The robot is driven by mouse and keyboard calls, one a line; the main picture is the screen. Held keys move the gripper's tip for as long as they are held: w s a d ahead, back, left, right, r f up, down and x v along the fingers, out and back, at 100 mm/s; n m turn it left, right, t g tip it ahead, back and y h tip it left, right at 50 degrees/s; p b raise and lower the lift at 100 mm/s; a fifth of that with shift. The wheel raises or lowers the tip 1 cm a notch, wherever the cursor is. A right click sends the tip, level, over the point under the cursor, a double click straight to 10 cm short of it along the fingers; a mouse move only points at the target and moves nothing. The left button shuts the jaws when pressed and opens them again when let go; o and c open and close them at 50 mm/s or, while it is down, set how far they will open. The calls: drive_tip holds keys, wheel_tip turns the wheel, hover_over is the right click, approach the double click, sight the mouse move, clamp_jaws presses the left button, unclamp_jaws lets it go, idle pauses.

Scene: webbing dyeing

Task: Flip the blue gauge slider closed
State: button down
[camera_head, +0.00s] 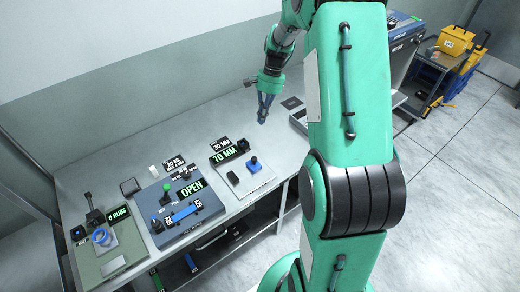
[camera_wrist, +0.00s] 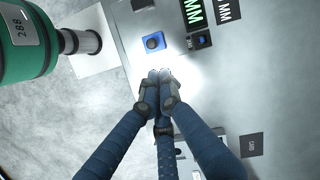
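The blue gauge slider (camera_head: 253,161) is a blue block with a dark blue knob. It sits on the right-hand gauge station (camera_head: 243,183), near a green "70 MM" display (camera_head: 224,156). In the wrist view the blue slider (camera_wrist: 154,42) is just beyond the fingertips. My gripper (camera_head: 263,119) hangs above the bench, behind the gauge station in the head view. In the wrist view my gripper (camera_wrist: 161,74) has its blue fingers drawn together at the tips, with nothing seen between them. It appears apart from the slider.
A black block (camera_head: 233,178) and a "30 MM" sign (camera_head: 220,145) are by the slider. The middle station has an "OPEN" display (camera_head: 191,189) and a blue bar (camera_head: 184,214). A "0 RUBS" station (camera_head: 111,255) stands at left. Bare bench (camera_head: 150,150) lies behind the stations.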

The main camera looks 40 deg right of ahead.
sight(254, 163)
drive_tip(key=d+f+m+y, duration=0.1)
drive_tip(key=d+f+m, duration=0.1)
drive_tip(key=d+f, duration=0.3)
wheel_tip(254, 163, down, 2)
drive_tip(key=shift+w+f, duration=0.2)
drive_tip(key=shift+f, duration=0.15)
drive_tip(key=x, duration=0.9)
drive_tip(key=shift+s+a+f, duration=0.1)
drive_tip(key=shift+s+f, duration=0.1)
drive_tip(key=shift+f, duration=0.05)
drive_tip(key=a, duration=0.3)
drive_tip(key=shift+s, duration=0.4)
drive_tip(key=shift+s+a, duration=0.15)
drive_tip(key=shift+a, duration=0.3)
